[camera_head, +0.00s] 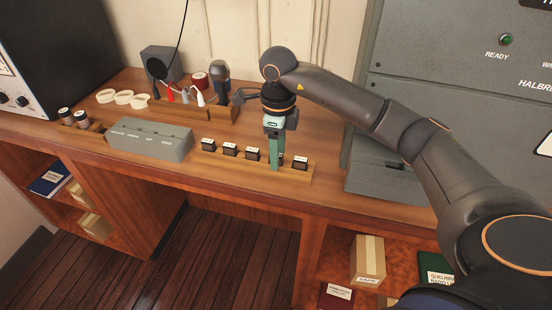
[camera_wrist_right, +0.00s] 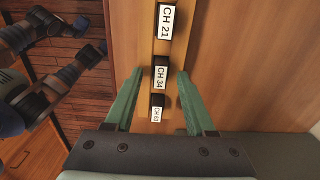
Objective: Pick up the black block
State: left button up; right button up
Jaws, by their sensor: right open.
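Several small black blocks with white labels stand in a row in a wooden rack (camera_head: 240,166) on the desk. In the right wrist view they read CH 21 (camera_wrist_right: 165,22), CH 34 (camera_wrist_right: 160,77) and a partly legible third label (camera_wrist_right: 156,112). My right gripper (camera_head: 276,165) points down over the right part of the rack. Its green fingers (camera_wrist_right: 160,72) are apart, one on each side of the row around the CH 34 block, and hold nothing. Contact cannot be told. The rightmost block (camera_head: 300,163) stands just right of the fingers. My left gripper does not show.
A grey box with labels (camera_head: 150,140) sits left of the rack. Behind are a wooden holder (camera_head: 185,111) with tools, white rings (camera_head: 123,97) and a small speaker (camera_head: 160,62). A grey console (camera_head: 385,175) stands at the right. The desk's front edge is close to the rack.

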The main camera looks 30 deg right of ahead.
grip_shut()
dwell(0.3)
jog(key=shift+r, duration=0.1)
dwell(0.4)
jog(key=shift+r, duration=0.55)
jog(key=s+a+r, duration=0.2)
jog(key=s+r, duration=0.9)
jog(key=s, duration=0.2)
jog(key=shift+s+a+r, duration=0.35)
jog(key=shift+s+r, duration=0.05)
